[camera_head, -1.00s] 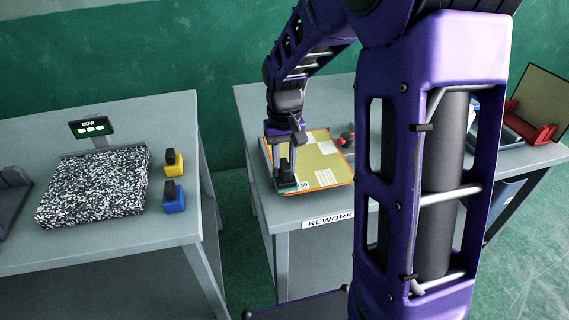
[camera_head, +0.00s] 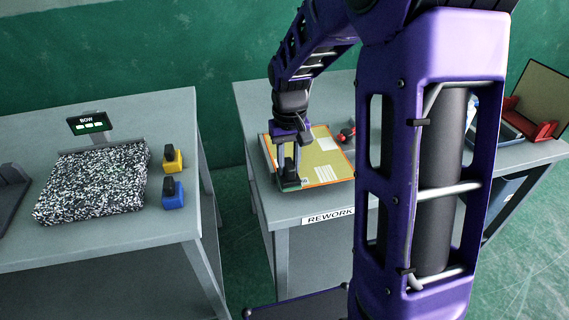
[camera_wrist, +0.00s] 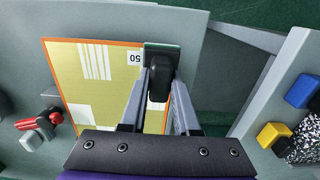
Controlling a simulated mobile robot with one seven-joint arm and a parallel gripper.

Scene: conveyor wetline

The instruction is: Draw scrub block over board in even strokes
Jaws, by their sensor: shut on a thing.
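The board (camera_head: 325,161) lies flat on the rework table, olive-tan with an orange border and pale striped patches. It also shows in the wrist view (camera_wrist: 100,80), with a "50" label near one corner. The scrub block (camera_head: 290,185) has a green base and a dark upright handle; the wrist view shows it (camera_wrist: 162,56) at the board's edge by that label. My gripper (camera_head: 288,165) is shut on the block's handle, over the board's near left corner. Whether the block's underside touches the board cannot be told.
The rework table (camera_head: 300,210) also bears a small red item (camera_head: 347,134) right of the board. On the left table are a speckled slab (camera_head: 92,182), a small display (camera_head: 89,123), a yellow block (camera_head: 172,160) and a blue block (camera_head: 173,195). A floor gap separates the tables.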

